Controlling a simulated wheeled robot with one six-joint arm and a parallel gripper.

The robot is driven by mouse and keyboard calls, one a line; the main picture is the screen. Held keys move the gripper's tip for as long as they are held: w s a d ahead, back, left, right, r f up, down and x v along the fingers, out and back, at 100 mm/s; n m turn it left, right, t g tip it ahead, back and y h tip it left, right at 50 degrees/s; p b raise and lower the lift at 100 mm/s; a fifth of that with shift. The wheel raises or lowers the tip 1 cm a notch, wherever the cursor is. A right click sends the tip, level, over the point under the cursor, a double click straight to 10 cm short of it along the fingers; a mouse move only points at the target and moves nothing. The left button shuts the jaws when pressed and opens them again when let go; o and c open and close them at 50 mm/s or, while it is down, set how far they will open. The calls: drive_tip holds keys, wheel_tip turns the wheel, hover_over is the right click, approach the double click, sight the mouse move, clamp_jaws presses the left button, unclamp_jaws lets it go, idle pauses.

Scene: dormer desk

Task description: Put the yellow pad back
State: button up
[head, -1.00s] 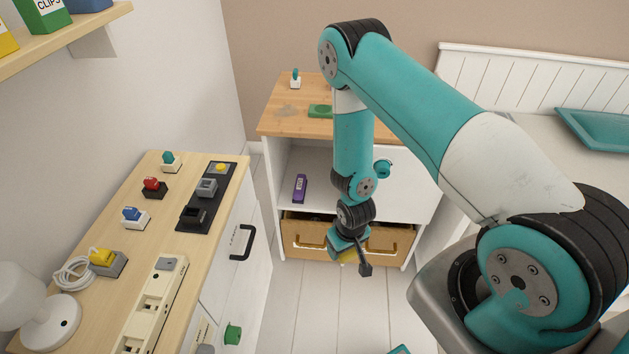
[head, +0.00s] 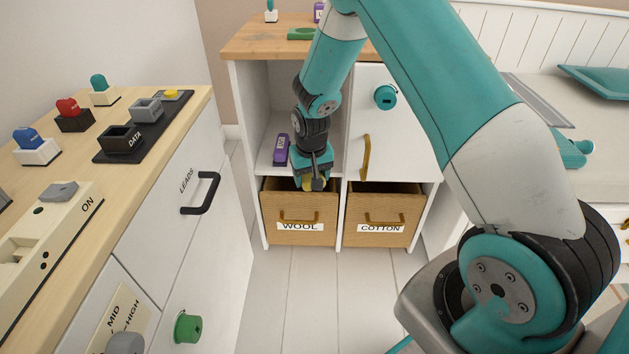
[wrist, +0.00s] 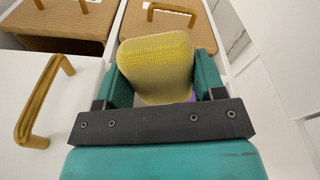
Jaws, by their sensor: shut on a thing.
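The yellow pad (wrist: 156,62), a ribbed, rounded block, is between the two teal fingers of my gripper (wrist: 163,80) in the wrist view. My gripper is shut on it. In the head view, my gripper (head: 313,180) points down in front of the cabinet's left side, by the top edge of the drawer marked WOOL (head: 275,215). Only a little yellow of the pad shows there; the rest is hidden by the gripper. I cannot tell whether the pad touches the cabinet.
A purple box (head: 281,150) stands in the open left cubby. The drawer marked COTTON (head: 400,212) is to the right, under a white door (head: 385,125) with a teal knob. A desk (head: 160,160) with switches and sockets is on the left. The floor (head: 310,300) in front is clear.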

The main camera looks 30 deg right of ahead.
sight(310, 178)
drive_tip(key=shift+m, duration=0.6)
drive_tip(key=f+b, duration=0.1)
drive_tip(key=b, duration=0.2)
drive_tip(key=w+f+b, duration=0.1)
drive_tip(key=b, duration=0.2)
drive_tip(key=w+d+f+b, duration=0.1)
drive_tip(key=b, duration=0.2)
drive_tip(key=shift+w+f, duration=0.25)
drive_tip(key=d+m+b, duration=0.1)
drive_tip(key=b, duration=1)
drive_tip(key=s+m+b, duration=0.1)
drive_tip(key=b, duration=0.9)
drive_tip(key=shift+s+d+m+b, duration=0.15)
drive_tip(key=shift+d+m+b, duration=0.2)
drive_tip(key=shift+m, duration=0.05)
drive_tip(key=shift+f, duration=0.1)
